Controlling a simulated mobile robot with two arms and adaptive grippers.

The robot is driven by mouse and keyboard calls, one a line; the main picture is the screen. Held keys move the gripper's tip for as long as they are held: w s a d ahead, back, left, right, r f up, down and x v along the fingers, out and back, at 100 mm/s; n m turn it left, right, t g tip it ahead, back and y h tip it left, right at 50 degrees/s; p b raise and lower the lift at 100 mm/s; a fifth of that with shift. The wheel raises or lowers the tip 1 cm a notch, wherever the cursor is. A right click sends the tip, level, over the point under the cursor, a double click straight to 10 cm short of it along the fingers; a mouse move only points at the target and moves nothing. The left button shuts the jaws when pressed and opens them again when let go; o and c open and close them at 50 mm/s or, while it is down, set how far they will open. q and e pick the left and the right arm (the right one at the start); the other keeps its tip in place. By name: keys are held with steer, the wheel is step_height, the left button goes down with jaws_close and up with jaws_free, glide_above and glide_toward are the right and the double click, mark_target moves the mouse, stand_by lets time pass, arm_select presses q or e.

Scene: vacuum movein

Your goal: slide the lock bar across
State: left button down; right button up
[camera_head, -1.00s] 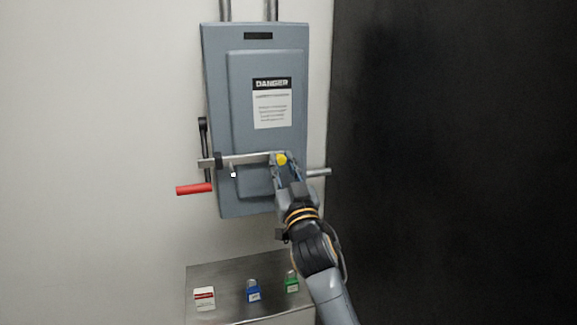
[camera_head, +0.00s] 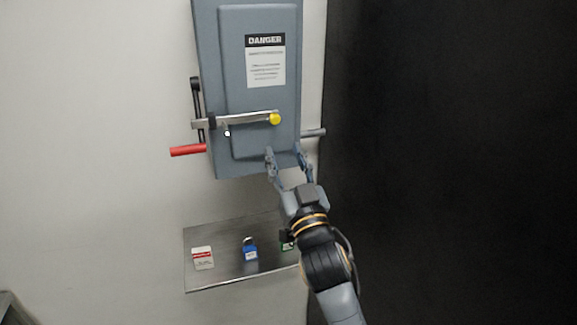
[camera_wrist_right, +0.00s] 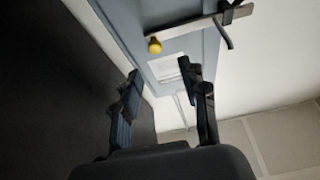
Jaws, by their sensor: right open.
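The lock bar (camera_head: 240,120) is a flat metal bar lying across the front of the grey electrical box (camera_head: 215,60). It has a yellow knob (camera_head: 275,118) at its right end and passes a dark bracket at the box's left edge. The bar (camera_wrist_right: 190,26) and the knob (camera_wrist_right: 155,46) also show in the right wrist view, beyond the fingertips. My right gripper (camera_head: 285,150) is open and empty, below and slightly right of the knob, apart from it. In the wrist view its fingers (camera_wrist_right: 160,72) are spread with nothing between them. My left gripper is not in view.
A red-handled lever (camera_head: 188,150) sticks out at the box's left. A metal shelf (camera_head: 215,275) below holds a white-and-red tag (camera_head: 203,257), a blue padlock (camera_head: 250,250) and a green padlock, partly hidden by my arm. A black wall (camera_head: 450,160) stands at right.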

steer(key=shift+v, duration=1.15)
steer(key=shift+a, duration=0.1)
steer(key=d+f+g+h+b, duration=0.2)
steer(key=f+g, duration=0.2)
steer(key=f, duration=1.8)
steer(key=d+f+g+h+b, duration=0.15)
steer(key=f+g, duration=0.25)
steer(key=f, duration=1.7)
steer(key=s+d+f+g+b, duration=0.1)
steer(key=s+d+f, duration=0.1)
steer(key=s+f, duration=0.35)
steer(key=s+d+f+g+h+b, duration=0.1)
steer(key=s+d+f+g, duration=0.15)
steer(key=f, duration=0.65)
steer(key=s+d+f+g+b, duration=0.1)
steer(key=s+d+f, duration=0.1)
steer(key=s+f, duration=0.45)
steer(key=s+d+f+g+b, duration=0.1)
steer(key=s+d+f, duration=0.3)
steer(key=s+f, duration=0.4)
steer(key=s+d+f+g+h+b, duration=0.1)
steer(key=s+d+f+g, duration=0.3)
steer(key=s, duration=1.2)
steer(key=s+d+f+m+g+h+b, duration=0.1)
steer(key=s+d+f+g, duration=0.2)
steer(key=s+f, duration=0.9)
steer(key=s+d, duration=0.1)
steer(key=d, duration=0.1)
steer(key=shift+d+f, duration=0.2)
steer(key=shift+d, duration=0.15)
